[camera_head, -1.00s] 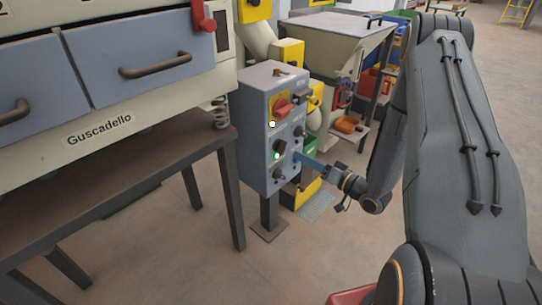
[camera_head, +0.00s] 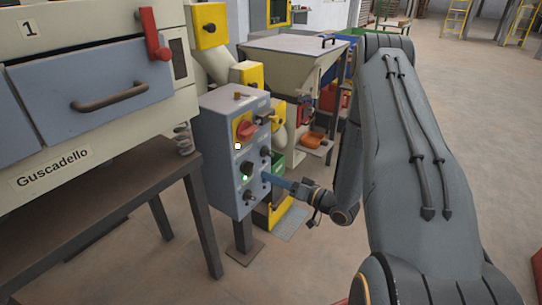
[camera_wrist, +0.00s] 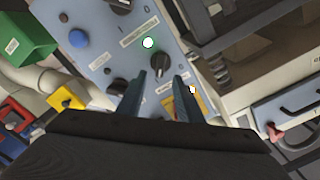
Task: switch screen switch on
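I cannot read the labels to tell which is the screen switch. My gripper (camera_head: 267,178) is at the box's front. In the wrist view my gripper (camera_wrist: 158,80) is open, its two fingers apart with a black knob (camera_wrist: 159,67) showing between and just beyond the tips. The green lamp (camera_wrist: 148,43) glows beside that knob. Contact cannot be told.
Another black knob (camera_wrist: 117,88) and a blue button (camera_wrist: 78,38) sit near the fingers. A machine with drawers (camera_head: 90,95) stands left on a dark frame. A hopper (camera_head: 295,60) is behind the box. Floor on the right is open.

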